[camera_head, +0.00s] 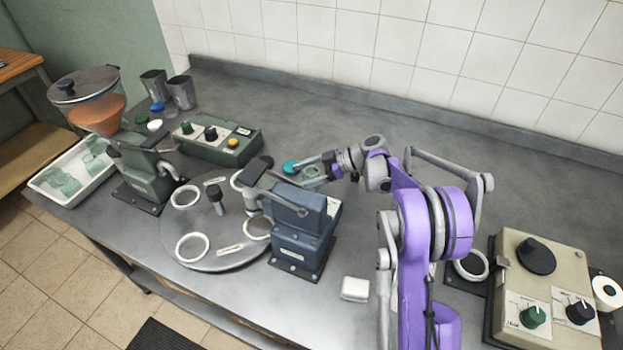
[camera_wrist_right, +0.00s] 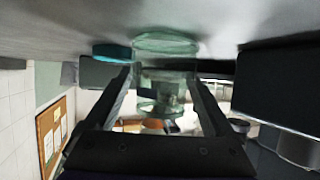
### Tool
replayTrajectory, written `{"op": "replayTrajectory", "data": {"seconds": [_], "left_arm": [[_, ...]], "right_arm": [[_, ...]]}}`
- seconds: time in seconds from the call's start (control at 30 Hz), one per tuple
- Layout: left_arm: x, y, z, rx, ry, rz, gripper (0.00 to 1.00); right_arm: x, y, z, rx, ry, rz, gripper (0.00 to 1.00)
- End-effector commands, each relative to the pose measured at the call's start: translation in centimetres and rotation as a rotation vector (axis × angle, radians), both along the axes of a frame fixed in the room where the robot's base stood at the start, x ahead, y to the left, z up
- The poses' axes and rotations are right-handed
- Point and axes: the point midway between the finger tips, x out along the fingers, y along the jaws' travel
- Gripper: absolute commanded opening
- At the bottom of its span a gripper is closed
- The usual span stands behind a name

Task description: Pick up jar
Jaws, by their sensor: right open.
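A clear greenish glass jar (camera_head: 313,174) stands on the grey worktop, just behind the blue machine. A teal round lid (camera_head: 291,166) is beside it on the left. My right gripper (camera_head: 322,163) comes in low from the right and is at the jar. In the right wrist view, the jar (camera_wrist_right: 165,45) shows between and beyond the two open dark fingers (camera_wrist_right: 163,85), and the teal lid (camera_wrist_right: 112,51) is beside it. I cannot tell whether the fingers touch the glass. The gripper partly hides the jar in the head view. My left gripper is out of view.
The blue machine (camera_head: 300,222) stands close in front of the jar, by a round turntable (camera_head: 215,262) with white rings. A green control box (camera_head: 215,142) is to the left. A white block (camera_head: 355,288) lies in front. The worktop behind is clear up to the tiled wall.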

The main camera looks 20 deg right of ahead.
Motion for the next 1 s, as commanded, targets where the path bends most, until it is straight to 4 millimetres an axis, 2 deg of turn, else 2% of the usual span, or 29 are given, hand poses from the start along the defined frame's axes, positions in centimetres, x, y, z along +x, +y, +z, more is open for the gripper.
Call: {"op": "replayTrajectory", "data": {"seconds": [0.13,0.6,0.87,1.0], "left_arm": [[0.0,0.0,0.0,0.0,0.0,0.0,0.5],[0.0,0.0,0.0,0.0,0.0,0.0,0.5],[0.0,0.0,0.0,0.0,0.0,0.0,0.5],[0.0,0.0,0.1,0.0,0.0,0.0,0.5]], "right_arm": [[0.0,-0.1,0.0,0.0,0.0,0.0,0.85],[0.0,-0.1,0.0,0.0,0.001,0.0,0.01],[0.0,-0.1,0.2,0.0,0.001,0.0,0.0],[0.0,-0.1,1.6,0.0,0.001,0.0,0.0]]}}
